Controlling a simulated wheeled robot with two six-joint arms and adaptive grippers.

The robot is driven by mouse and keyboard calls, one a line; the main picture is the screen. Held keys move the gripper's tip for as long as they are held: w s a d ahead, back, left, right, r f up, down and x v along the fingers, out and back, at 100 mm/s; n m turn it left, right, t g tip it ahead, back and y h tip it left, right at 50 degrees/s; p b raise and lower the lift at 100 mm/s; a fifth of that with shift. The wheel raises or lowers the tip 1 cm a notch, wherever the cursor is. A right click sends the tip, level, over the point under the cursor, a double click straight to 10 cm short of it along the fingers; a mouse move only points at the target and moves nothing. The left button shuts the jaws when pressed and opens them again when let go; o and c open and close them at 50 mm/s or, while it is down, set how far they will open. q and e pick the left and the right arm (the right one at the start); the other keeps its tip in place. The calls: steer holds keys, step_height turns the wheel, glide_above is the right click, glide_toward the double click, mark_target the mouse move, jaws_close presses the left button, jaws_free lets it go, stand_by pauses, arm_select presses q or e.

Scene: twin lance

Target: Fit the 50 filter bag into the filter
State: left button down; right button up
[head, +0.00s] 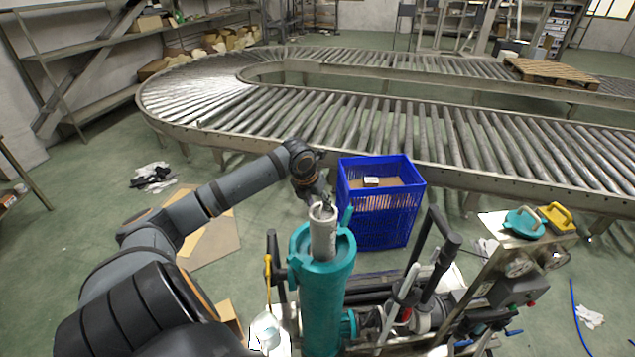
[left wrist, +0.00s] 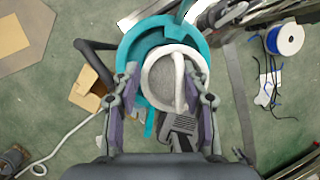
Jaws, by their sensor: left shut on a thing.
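The filter (head: 322,300) is an upright teal cylinder with an open top. The filter bag (head: 323,237) is a pale grey cylinder with a white rim, upright at the filter's mouth, its upper part above the teal rim and its lower part hidden. My left gripper (head: 322,206) is at the bag's top and shut on it. In the left wrist view the fingers of my left gripper (left wrist: 167,98) sit on either side of the bag's round white rim (left wrist: 150,62), with the teal filter rim (left wrist: 130,52) around and behind it. My right gripper is not in view.
A blue crate (head: 380,215) stands behind the filter, near the roller conveyor (head: 400,125). Pipes and a cart (head: 500,285) with teal and yellow items are on the right. Cardboard (head: 212,240) lies on the floor at left. A white spool (left wrist: 290,38) shows in the wrist view.

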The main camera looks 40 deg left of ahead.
mark_target(317, 241)
arm_select(q)
steer(key=shift+f+b, duration=2.8)
steer(key=shift+f, duration=1.45)
steer(key=shift+f+b, duration=3.4)
steer(key=shift+f, duration=1.35)
steer(key=c, duration=0.6)
jaws_free()
steer(key=shift+c, duration=0.2)
